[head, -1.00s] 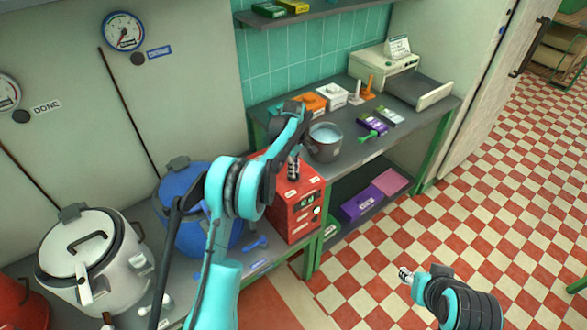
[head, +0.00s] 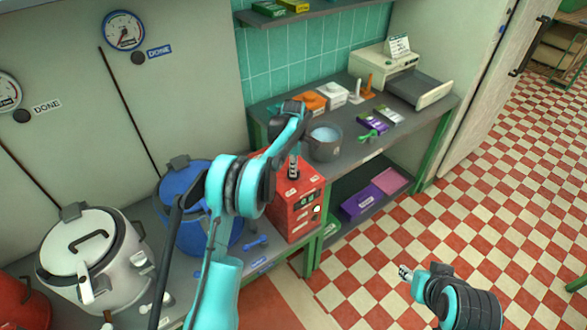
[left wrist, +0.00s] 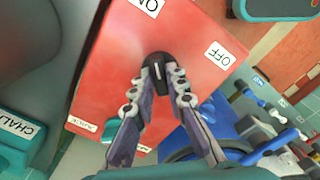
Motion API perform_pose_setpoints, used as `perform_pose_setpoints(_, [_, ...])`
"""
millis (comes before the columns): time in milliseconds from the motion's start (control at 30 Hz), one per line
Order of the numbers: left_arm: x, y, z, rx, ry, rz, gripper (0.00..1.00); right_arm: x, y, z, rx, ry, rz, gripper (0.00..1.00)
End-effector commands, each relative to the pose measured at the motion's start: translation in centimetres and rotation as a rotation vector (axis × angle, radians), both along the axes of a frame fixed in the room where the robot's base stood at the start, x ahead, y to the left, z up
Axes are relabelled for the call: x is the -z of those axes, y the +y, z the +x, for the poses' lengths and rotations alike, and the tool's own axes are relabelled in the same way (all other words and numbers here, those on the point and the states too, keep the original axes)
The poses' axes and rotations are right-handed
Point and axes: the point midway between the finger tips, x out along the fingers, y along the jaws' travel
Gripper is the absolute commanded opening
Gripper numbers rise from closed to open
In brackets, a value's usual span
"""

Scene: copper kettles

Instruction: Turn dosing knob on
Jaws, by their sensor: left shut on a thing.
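A red dosing box (head: 297,222) stands at the end of the bench, with a small dark display on its front. In the left wrist view its top (left wrist: 110,75) carries a black knob (left wrist: 156,66) with a white mark. An ON label (left wrist: 150,5) and an OFF label (left wrist: 218,54) lie near the knob; the mark points roughly toward ON. My left gripper (left wrist: 158,80) is shut on the knob, one finger on each side. In the head view my left gripper (head: 293,176) points down onto the box top. My right gripper (head: 404,272) hangs over the floor, away from the box; its fingers are too small to judge.
A blue kettle (head: 186,235) and a white kettle (head: 80,258) stand left of the box. A grey pot (head: 324,150) of bluish contents stands behind it on the bench. A blue tool (head: 257,242) lies beside the box.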

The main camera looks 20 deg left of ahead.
Motion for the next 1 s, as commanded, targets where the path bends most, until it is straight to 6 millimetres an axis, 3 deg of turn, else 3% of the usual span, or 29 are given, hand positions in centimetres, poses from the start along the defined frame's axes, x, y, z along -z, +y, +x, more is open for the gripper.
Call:
perform_pose_setpoints(100, [0.0,0.0,0.0,-0.001,-0.001,-0.001,0.00,0.0,0.0,0.0,0.000,0.000,0.000,0.40])
perform_pose_setpoints(133, [0.0,0.0,0.0,-0.001,-0.001,-0.001,0.16,0.0,0.0,0.0,0.000,0.000,0.000,0.40])
perform_pose_setpoints(200, [0.0,0.0,0.0,-0.001,-0.001,-0.001,0.34,0.0,0.0,0.0,0.000,0.000,0.000,0.40])
perform_pose_setpoints(500, [-0.1,0.0,0.0,0.000,0.000,0.000,0.34,0.0,0.0,0.0,0.000,0.000,0.000,0.40])
perform_pose_setpoints(633, [-1.0,0.0,0.0,0.001,0.000,0.000,0.34,0.0,0.0,0.0,0.000,0.000,0.000,0.40])
perform_pose_setpoints(1000, [-8.6,0.0,0.0,0.000,0.000,0.000,0.34,0.0,0.0,0.0,0.000,0.000,0.000,0.40])
